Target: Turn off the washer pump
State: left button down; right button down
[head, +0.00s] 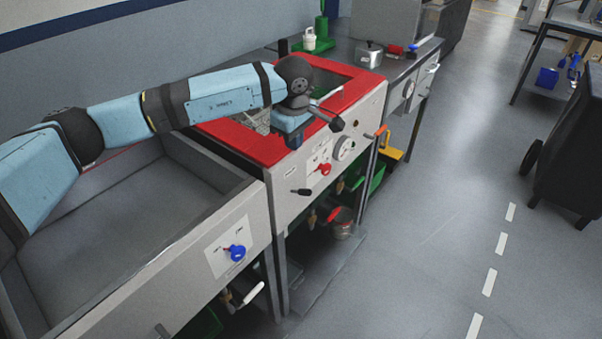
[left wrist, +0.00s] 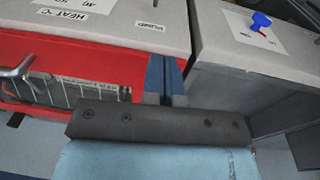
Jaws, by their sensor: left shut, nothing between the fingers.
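The washer is a red-rimmed tank (head: 365,82) with a grey front panel, in the middle of the head view. A red rotary switch (head: 325,169) sits on a white plate on that front, below a round dial (head: 344,149). A black lever (head: 301,191) sticks out lower left of it. My left gripper (head: 293,140) points down, shut and empty, over the red rim near the front panel, left of and above the red switch. In the left wrist view the shut fingers (left wrist: 165,78) are against a backdrop of the red rim (left wrist: 100,75). My right gripper is not in view.
A grey basin (head: 120,215) adjoins on the left, its front carrying a blue switch (head: 236,252); that switch also shows in the left wrist view (left wrist: 261,20). A metal pot (head: 369,54) stands on the bench beyond. The floor (head: 430,220) in front is mostly clear.

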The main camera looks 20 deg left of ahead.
pick_arm(q)
send_over(302, 190)
jog(key=a, duration=0.2)
notch_tip(302, 190, down, 10)
jog(key=shift+s+f, duration=0.15)
jog(key=shift+f, duration=0.1)
jog(key=shift+d+f, duration=0.7)
jog(key=shift+f, duration=0.25)
jog(key=shift+d+f, duration=0.3)
jog(key=shift+f, duration=0.15)
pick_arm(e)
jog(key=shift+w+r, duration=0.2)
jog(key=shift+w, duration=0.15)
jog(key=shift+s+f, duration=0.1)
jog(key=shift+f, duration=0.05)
